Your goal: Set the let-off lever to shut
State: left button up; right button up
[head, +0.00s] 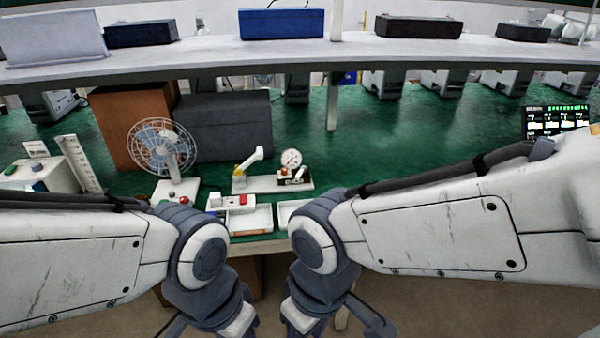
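A pump unit on a white base plate (268,186) sits on the green table, just beyond my arms. It has a white angled handle (249,160) with a yellow part low on it, and a round white gauge (291,158) at the right. A small dark block with an orange-red piece (285,172) is below the gauge; this may be the let-off lever, but its setting is too small to tell. My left gripper (212,327) and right gripper (338,325) hang low before the table's front edge, away from the pump. Their fingertips are cut off or hidden.
A wire-cage fan (162,146) stands left of the pump, before a brown box (128,125) and a dark grey box (222,126). White trays (248,217) lie in front of the pump. A shelf (300,55) crosses above. The green table (420,125) is clear behind right.

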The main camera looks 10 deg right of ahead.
aim_at(302, 168)
jog(key=u, duration=0.5)
jog(key=i, duration=1.3)
jog(key=z, duration=0.55)
